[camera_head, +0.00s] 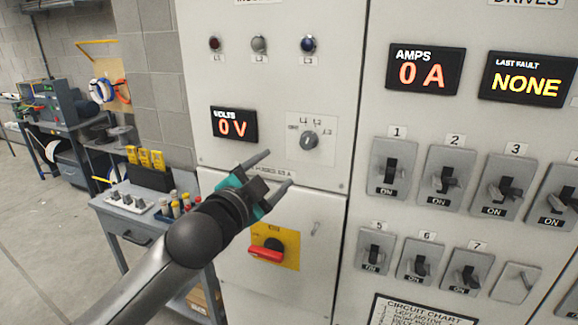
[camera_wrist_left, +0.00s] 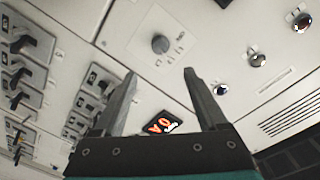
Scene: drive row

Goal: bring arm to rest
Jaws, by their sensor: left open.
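My left gripper (camera_head: 272,168) reaches in from the lower left of the head view and is open and empty. Its fingers stand in front of the grey panel, below the selector knob (camera_head: 309,140) and above the red handle (camera_head: 266,252) on its yellow plate. In the left wrist view the open fingers (camera_wrist_left: 158,100) frame the panel with the selector knob (camera_wrist_left: 160,44) and the volts display (camera_wrist_left: 160,124). I cannot tell whether the fingertips touch the panel. My right gripper is not in view.
A panel of breaker switches (camera_head: 452,180) fills the right, below an amps display (camera_head: 425,70) and a last fault display (camera_head: 528,79). A workbench (camera_head: 135,220) with yellow meters (camera_head: 145,157) stands at the left. Bare floor (camera_head: 40,240) shows at the far left.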

